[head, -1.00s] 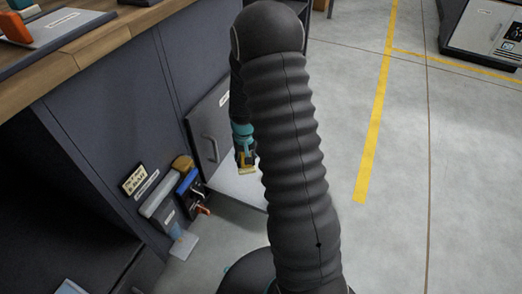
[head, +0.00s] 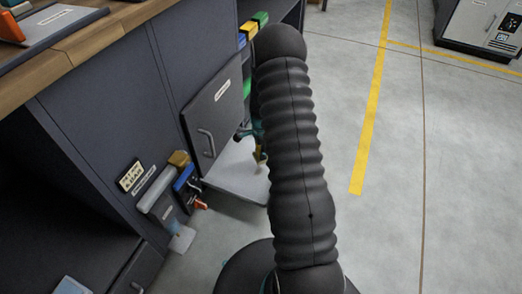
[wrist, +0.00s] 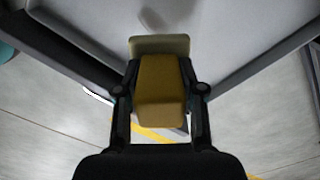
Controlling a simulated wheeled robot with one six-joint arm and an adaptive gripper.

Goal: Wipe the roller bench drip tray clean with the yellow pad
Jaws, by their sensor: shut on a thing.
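The yellow pad (wrist: 160,85) is between the fingers of my gripper (wrist: 160,92), with a paler cream part at its far end. In the head view my gripper and the pad (head: 259,156) show as a small teal, black and yellow patch, mostly hidden behind my arm. The drip tray (head: 232,172) is a pale flat panel low at the cabinet front, its right part hidden by my arm. In the wrist view the tray (wrist: 225,55) lies beyond the pad, with dark smudges near the top. I cannot tell whether the pad touches it.
A grey panel with a handle (head: 213,112) stands just behind the tray. A holder with blue, tan and red tools (head: 184,184) is on the cabinet left of it. Yellow, green and blue containers (head: 252,28) sit on a shelf behind. The floor to the right (head: 430,180) is clear.

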